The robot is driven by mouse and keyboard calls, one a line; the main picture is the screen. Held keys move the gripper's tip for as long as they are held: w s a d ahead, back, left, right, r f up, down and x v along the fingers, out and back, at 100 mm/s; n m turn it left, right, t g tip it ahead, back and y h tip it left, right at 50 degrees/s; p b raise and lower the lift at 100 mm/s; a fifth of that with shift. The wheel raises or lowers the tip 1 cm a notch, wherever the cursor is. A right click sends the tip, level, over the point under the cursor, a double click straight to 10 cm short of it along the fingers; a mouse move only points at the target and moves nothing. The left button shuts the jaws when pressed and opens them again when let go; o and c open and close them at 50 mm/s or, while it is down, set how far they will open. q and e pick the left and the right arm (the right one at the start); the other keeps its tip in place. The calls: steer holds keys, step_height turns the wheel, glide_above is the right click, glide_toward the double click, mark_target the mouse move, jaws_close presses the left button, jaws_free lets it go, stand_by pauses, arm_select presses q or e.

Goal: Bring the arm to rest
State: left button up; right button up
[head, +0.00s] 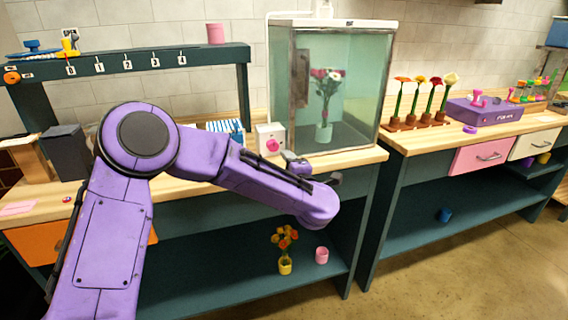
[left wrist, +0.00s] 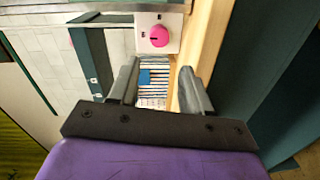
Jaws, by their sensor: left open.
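My purple left arm reaches in from the left in the head view, across the front of the wooden bench. My left gripper (head: 312,170) is partly hidden by its own wrist, near the front edge of the bench. In the left wrist view its two grey fingers stand apart, so the gripper (left wrist: 158,85) is open, with nothing between the fingertips. Beyond them are a striped rack (left wrist: 155,72) and a white box with a pink knob (left wrist: 159,36). My right gripper is in neither view.
A glass cabinet (head: 352,125) holding a vase of flowers stands just behind the gripper. The white knob box (head: 270,139) is beside it. A teal rail (head: 140,62) with numbers spans the left bench. The lower shelf holds a yellow flower pot (head: 285,267) and a pink cup (head: 322,255).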

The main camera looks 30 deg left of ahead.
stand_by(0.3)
arm_select(q)
steer(key=s+d+f+m+h, duration=0.2)
steer(key=s+f+m+h, duration=0.15)
steer(key=f, duration=0.35)
steer(key=s+d+f+m+h, duration=0.25)
steer(key=f+m, duration=0.25)
steer(key=f, duration=0.3)
steer(key=s+d+f+m+h, duration=0.2)
steer(key=s+d+f+m, duration=0.15)
steer(key=f, duration=0.35)
steer(key=s+a+f+m+g, duration=0.1)
steer(key=s+f, duration=0.4)
steer(key=s, duration=0.5)
steer(key=s+a+f+m+g+h+p, duration=0.1)
steer(key=s+f+m+g, duration=0.3)
steer(key=s, duration=0.6)
steer(key=s+a+f+m+g+p, duration=0.1)
steer(key=s+a+f+m+g, duration=0.1)
steer(key=s+f, duration=0.5)
steer(key=s+g, duration=0.1)
steer(key=s, duration=0.2)
steer(key=shift+a+f+h, duration=0.15)
steer(key=shift+f+h, duration=0.15)
steer(key=shift+s+m, duration=0.1)
steer(key=shift+m, duration=0.2)
